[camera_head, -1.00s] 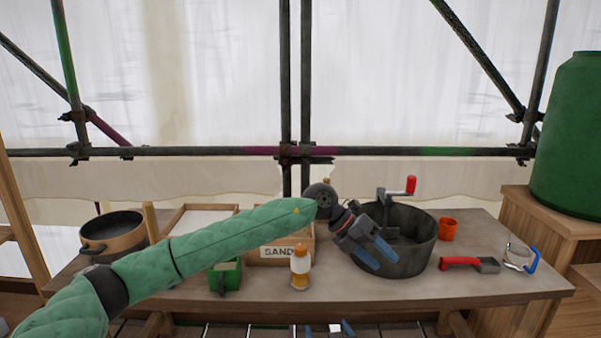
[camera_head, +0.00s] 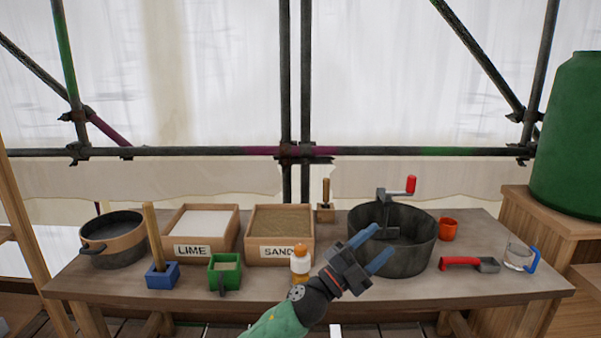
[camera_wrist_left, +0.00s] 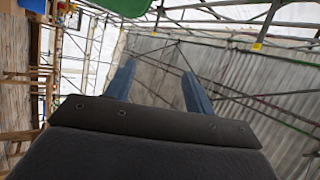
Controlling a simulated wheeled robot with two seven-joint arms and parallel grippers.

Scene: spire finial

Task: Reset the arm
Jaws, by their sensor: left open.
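My left gripper (camera_head: 372,250) is open and empty in the head view, in front of the black mixing tub (camera_head: 415,252) and overlapping its left side in the picture. Its blue fingers point up and to the right. The green-sleeved left arm comes in from the bottom edge. In the left wrist view the two blue fingers (camera_wrist_left: 160,88) stand apart with nothing between them, against scaffolding and sheeting. My right gripper is not in view.
On the wooden table (camera_head: 200,290) stand a pot (camera_head: 112,240), a lime box (camera_head: 198,250), a sand box (camera_head: 262,257), a blue holder (camera_head: 162,276), a green box (camera_head: 225,280), an orange-capped bottle (camera_head: 300,262), an orange cup (camera_head: 448,229), a red-handled scoop (camera_head: 462,262) and a glass jug (camera_head: 518,256).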

